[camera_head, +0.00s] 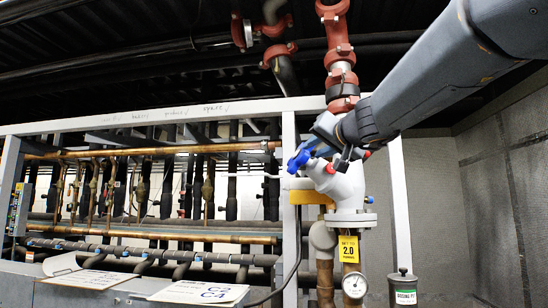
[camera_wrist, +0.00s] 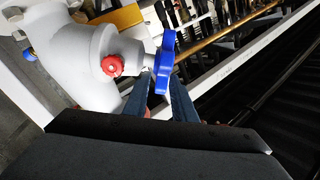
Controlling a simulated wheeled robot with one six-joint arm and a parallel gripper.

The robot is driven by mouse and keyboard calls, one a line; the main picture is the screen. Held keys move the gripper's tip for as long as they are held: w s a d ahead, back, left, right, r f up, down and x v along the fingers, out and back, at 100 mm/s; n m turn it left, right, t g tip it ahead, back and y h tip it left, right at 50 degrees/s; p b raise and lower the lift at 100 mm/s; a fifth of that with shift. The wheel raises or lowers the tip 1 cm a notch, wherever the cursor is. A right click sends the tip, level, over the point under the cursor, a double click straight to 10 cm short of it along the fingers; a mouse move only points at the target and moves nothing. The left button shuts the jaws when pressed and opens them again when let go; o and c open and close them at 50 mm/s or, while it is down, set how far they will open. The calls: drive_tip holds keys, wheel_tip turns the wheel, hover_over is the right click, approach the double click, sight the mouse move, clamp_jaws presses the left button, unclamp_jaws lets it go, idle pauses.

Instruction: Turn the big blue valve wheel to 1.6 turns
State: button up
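The big blue valve wheel (camera_head: 298,160) sits on the left side of a white valve body (camera_head: 345,188) in the head view. In the wrist view the wheel (camera_wrist: 165,60) is seen nearly edge-on at the end of its stem. In the head view my gripper (camera_head: 322,142) reaches down to the wheel from the upper right. The wheel's turn angle cannot be read.
A red knob (camera_wrist: 113,66) sits on the valve body close to the wheel. A yellow tag (camera_head: 349,249) below shows "2.0", above a round gauge (camera_head: 355,286). Red-jointed pipe (camera_head: 340,60) rises behind my arm. A white frame post (camera_head: 290,200) stands just left of the wheel.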

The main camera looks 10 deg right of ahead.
sight(300, 157)
drive_tip(key=shift+w+a+f+p, duration=0.15)
drive_tip(key=shift+w+a+p, duration=0.3)
drive_tip(key=shift+w, duration=0.85)
drive_tip(key=shift+w+a+f+p, duration=0.1)
drive_tip(key=shift+w+a+p, duration=0.35)
drive_tip(key=shift+w, duration=0.85)
drive_tip(key=shift+w+a+f+p, duration=0.15)
drive_tip(key=shift+w+a+p, duration=0.3)
drive_tip(key=shift+w, duration=0.85)
clamp_jaws()
